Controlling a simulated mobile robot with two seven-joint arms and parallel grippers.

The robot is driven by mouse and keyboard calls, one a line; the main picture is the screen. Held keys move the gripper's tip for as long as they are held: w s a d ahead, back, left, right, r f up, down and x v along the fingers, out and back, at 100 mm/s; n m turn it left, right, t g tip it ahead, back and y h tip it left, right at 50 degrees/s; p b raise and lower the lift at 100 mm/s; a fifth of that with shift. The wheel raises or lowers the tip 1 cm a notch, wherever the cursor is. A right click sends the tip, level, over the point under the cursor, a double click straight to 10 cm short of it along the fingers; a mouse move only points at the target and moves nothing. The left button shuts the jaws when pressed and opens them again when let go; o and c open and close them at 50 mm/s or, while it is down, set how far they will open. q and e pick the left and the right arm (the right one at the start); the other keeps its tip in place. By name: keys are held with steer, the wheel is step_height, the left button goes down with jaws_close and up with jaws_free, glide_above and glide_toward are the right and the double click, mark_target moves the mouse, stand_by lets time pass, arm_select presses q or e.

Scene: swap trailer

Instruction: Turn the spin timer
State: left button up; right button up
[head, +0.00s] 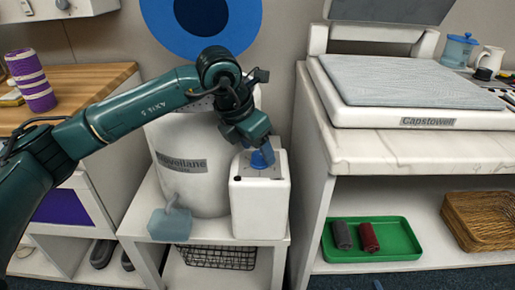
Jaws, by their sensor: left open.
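A white cylindrical machine (192,170) with a grey label stands on a low white stand. Attached at its right is a white box (260,205) with a blue knob (262,158) on its top, which seems to be the spin timer. My left gripper (259,147) points down at the knob from above. It is open and its fingers are right at the knob; the arm hides part of it, so I cannot tell whether they touch it. My right gripper is not in view.
A wooden counter (85,78) with a purple-striped stack (32,82) is at left. At right, a marble-topped cabinet holds a white press (410,90); its shelf holds a green tray (385,252) and a wicker basket (480,220). A blue-grey container (170,225) sits before the machine.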

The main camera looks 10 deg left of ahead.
arm_select(q)
steer(key=p+v, duration=0.2)
steer(key=v, duration=0.9)
steer(key=shift+s+r, duration=0.15)
steer(key=shift+r, duration=0.2)
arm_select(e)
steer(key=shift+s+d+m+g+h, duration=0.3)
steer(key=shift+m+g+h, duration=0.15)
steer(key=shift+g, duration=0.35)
arm_select(q)
steer(key=shift+c, duration=0.2)
